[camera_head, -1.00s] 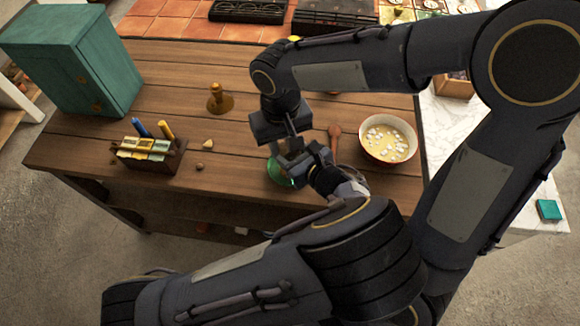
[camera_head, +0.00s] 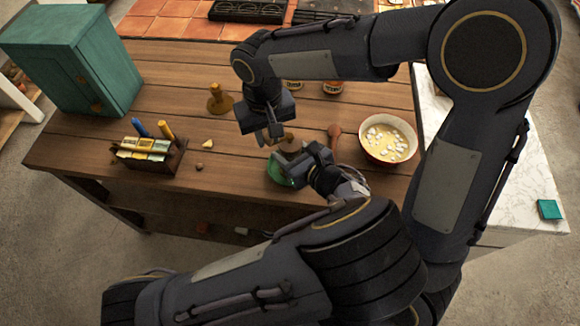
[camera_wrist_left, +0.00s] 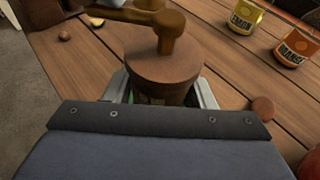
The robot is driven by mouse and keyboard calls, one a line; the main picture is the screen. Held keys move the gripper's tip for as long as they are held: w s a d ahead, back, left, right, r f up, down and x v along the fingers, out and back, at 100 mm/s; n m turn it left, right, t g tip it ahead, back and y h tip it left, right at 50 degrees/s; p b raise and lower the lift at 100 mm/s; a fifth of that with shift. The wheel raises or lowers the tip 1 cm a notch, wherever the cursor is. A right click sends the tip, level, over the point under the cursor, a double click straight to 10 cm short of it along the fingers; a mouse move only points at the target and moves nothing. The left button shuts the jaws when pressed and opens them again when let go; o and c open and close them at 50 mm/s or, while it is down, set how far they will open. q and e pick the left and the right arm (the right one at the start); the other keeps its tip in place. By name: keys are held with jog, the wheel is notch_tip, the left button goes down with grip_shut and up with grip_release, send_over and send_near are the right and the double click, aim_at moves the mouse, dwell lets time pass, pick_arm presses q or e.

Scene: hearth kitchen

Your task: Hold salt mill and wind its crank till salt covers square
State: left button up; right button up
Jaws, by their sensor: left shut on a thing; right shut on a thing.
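The salt mill (camera_head: 281,171) has a green body and a brown wooden top, which fills the middle of the left wrist view (camera_wrist_left: 160,75). My left gripper (camera_head: 304,162) is shut around its body and holds it upright near the table's front edge. The mill's brown crank (camera_wrist_left: 172,28) reaches left from the top in the wrist view. My right gripper (camera_head: 268,138) is shut at the crank's outer end, just left of the mill in the head view. The mill's underside and whatever lies below it are hidden, and I see no fallen salt.
A rack of packets (camera_head: 148,153), a brass-coloured piece (camera_head: 219,98) and a teal cabinet (camera_head: 75,60) stand left. Labelled cans (camera_wrist_left: 297,46) are behind. A teal square (camera_head: 549,209) lies on the marble.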

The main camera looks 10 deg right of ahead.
jog(key=shift+w+d+f, duration=0.1)
jog(key=shift+w, duration=1.45)
jog(key=shift+w+d, duration=0.85)
jog(key=shift+w, duration=0.3)
